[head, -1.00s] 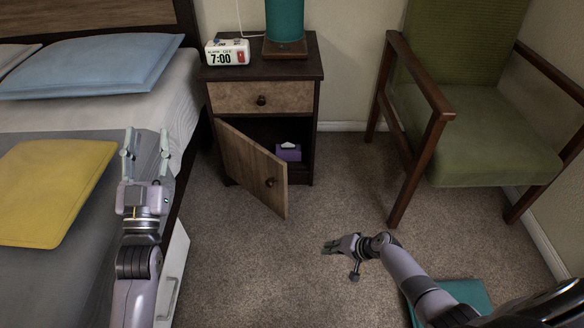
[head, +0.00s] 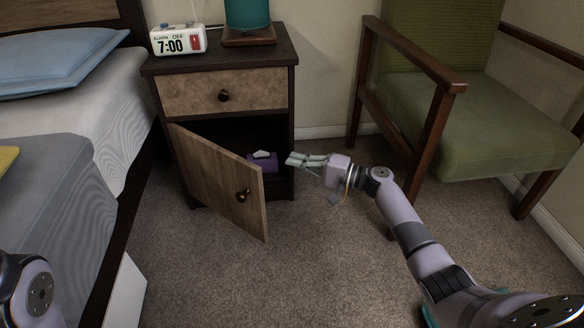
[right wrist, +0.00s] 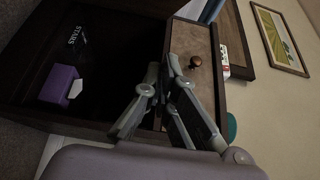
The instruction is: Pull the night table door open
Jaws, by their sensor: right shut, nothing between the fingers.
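The night table (head: 278,75) has a dark frame and a wooden door (head: 220,178) hinged at its left side. The door stands partly open, swung toward me, with a dark round knob (head: 243,196) near its free edge. My right gripper (head: 290,160) is shut and empty, at the right of the door's free edge by the compartment opening. In the right wrist view its fingers (right wrist: 160,100) show in front of the dark opening, below the drawer knob (right wrist: 196,62). My left gripper is out of view; only part of my left arm shows at lower left.
A purple tissue box (head: 262,162) stands in the compartment, and a book marked STARS (right wrist: 75,42) shows there too. A clock (head: 178,40) and teal lamp (head: 248,14) are on top. The bed (head: 75,120) is left, a green chair (head: 450,110) right. Carpet before the door is clear.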

